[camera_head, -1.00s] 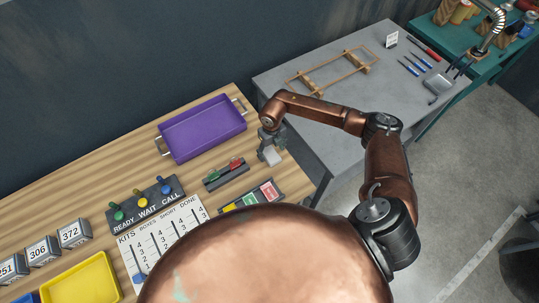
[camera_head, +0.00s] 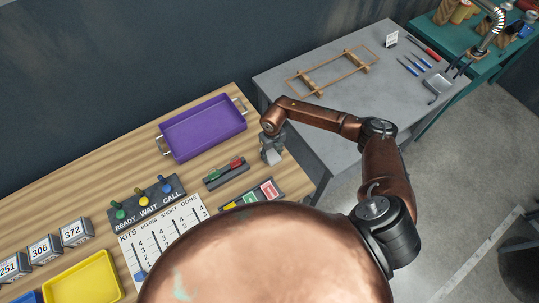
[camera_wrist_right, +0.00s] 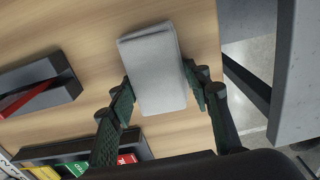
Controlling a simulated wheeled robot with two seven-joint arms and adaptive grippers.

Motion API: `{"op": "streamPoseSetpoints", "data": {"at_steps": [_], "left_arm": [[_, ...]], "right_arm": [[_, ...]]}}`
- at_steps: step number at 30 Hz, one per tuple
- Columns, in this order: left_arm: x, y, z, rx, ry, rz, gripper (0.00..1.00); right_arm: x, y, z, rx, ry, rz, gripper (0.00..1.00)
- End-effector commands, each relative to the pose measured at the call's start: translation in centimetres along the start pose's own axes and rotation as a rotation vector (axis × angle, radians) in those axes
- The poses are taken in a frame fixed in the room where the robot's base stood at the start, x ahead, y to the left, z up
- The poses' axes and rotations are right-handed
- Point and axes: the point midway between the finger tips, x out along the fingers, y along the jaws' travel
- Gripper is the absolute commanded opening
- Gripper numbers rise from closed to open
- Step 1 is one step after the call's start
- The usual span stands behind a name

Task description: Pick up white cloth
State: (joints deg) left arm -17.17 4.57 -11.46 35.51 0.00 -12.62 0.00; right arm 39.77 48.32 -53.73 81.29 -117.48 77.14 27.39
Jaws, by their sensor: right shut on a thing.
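The white cloth (camera_wrist_right: 153,68) is a folded, light grey-white rectangle at the right end of the wooden table. My right gripper (camera_wrist_right: 160,98) has its two dark fingers against the cloth's left and right sides in the right wrist view and is shut on it. In the head view the right gripper (camera_head: 272,148) points down at the table, with the cloth (camera_head: 273,157) showing small and partly covered at its tips. I cannot tell whether the cloth is clear of the table top. My left gripper is not in view.
A purple tray (camera_head: 203,128) stands left of the gripper. A dark holder with red and green pieces (camera_head: 226,173) and a card rack (camera_head: 252,196) lie nearby. The grey table (camera_head: 330,115) with a wooden frame stands to the right, across a gap.

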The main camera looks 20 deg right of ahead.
Motion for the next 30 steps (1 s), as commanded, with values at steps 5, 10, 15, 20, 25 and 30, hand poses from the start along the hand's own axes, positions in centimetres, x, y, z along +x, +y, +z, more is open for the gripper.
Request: {"op": "streamPoseSetpoints", "data": {"at_steps": [5,10,15,20,25,30], "left_arm": [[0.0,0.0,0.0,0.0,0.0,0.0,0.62],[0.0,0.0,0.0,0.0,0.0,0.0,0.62],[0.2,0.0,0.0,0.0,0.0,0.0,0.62],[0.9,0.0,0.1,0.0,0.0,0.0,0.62],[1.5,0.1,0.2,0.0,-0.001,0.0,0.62],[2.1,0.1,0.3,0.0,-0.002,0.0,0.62]], "right_arm": [[0.0,0.0,0.0,0.0,0.0,0.0,0.2],[0.0,0.0,0.0,0.0,-0.001,0.0,0.16],[-0.4,0.0,0.1,-0.001,-0.002,0.0,0.16],[-1.8,0.0,0.1,-0.002,-0.003,0.0,0.16],[-4.6,0.7,-1.1,-0.005,-0.002,0.0,0.16],[-7.9,2.0,-3.5,-0.005,-0.004,0.0,0.16]]}}
